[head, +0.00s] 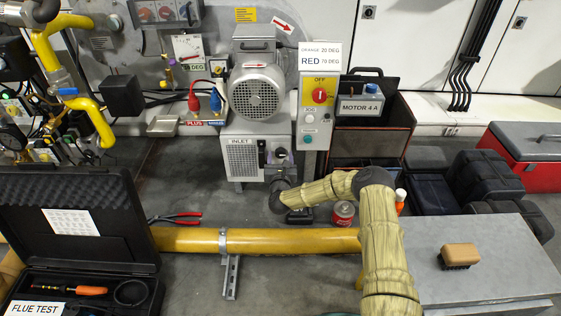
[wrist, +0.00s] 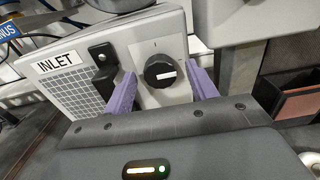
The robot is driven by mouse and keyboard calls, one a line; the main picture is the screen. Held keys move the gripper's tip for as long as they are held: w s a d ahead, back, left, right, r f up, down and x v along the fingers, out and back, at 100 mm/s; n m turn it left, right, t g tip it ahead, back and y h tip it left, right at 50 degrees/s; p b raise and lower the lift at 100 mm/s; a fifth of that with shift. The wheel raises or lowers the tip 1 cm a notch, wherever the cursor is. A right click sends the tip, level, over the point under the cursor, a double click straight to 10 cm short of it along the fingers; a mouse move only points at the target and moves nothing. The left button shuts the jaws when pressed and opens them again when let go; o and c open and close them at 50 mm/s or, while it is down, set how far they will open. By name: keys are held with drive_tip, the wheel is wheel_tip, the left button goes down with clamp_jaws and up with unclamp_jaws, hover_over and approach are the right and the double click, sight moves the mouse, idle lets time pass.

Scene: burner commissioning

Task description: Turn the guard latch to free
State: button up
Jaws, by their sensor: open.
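The grey inlet box (head: 243,157) stands below the motor; its grille and INLET label (wrist: 58,64) show in the wrist view. On its front is a round black knob (wrist: 163,70) with a white mark lying nearly crosswise and a small line on the panel above it. To its left is a black latch-like handle (wrist: 103,62). No label shows which of the two is the guard latch. My gripper (wrist: 165,77) is open, with one purple finger on either side of the knob. I cannot tell whether they touch it. In the head view my wrist hides part of the box front.
A grey switch post (head: 316,120) with a red knob stands right of the box. A can (head: 343,213) stands beside my arm.

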drive_tip(key=shift+w, duration=0.45)
drive_tip(key=c, duration=1)
